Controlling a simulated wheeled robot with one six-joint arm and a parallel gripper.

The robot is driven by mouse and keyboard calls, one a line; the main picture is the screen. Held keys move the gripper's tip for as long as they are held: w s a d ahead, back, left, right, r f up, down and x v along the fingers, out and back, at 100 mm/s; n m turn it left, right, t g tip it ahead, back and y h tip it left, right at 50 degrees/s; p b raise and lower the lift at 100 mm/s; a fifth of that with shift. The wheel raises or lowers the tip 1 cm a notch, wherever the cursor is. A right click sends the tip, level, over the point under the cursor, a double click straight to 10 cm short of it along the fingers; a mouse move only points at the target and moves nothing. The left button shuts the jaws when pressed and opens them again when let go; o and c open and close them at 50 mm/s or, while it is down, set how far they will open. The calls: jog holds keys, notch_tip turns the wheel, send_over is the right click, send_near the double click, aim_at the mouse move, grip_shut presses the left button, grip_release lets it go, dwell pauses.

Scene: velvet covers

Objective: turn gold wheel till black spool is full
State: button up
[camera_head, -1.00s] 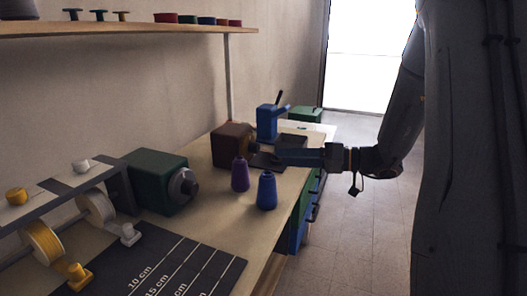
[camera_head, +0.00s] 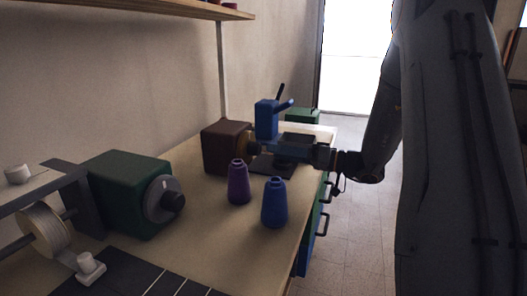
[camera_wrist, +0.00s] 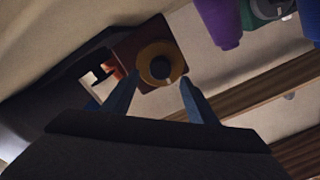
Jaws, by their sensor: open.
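The gold wheel (camera_head: 254,141) is on the side of a brown box (camera_head: 222,148) and is partly hidden in the head view. In the wrist view the gold wheel (camera_wrist: 161,64) shows face-on as a ring with a dark centre. My gripper (camera_wrist: 160,79) is open, its two blue fingers pointing toward the wheel, one on each side of it in the picture. I cannot tell whether they touch it. In the head view my gripper (camera_head: 278,152) is just right of the wheel, above the bench. I cannot make out a black spool.
Purple (camera_head: 238,183) and blue (camera_head: 274,203) thread cones stand in front of the brown box. A green box with a grey knob (camera_head: 130,192) and a white spool (camera_head: 45,230) are at left. A blue device (camera_head: 267,120) stands behind. The bench's right edge has drawers.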

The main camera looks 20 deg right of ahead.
aim_at(260, 150)
jog(key=x, duration=0.5)
jog(key=c, duration=1.1)
jog(key=shift+o, duration=0.2)
jog(key=shift+m, duration=0.4)
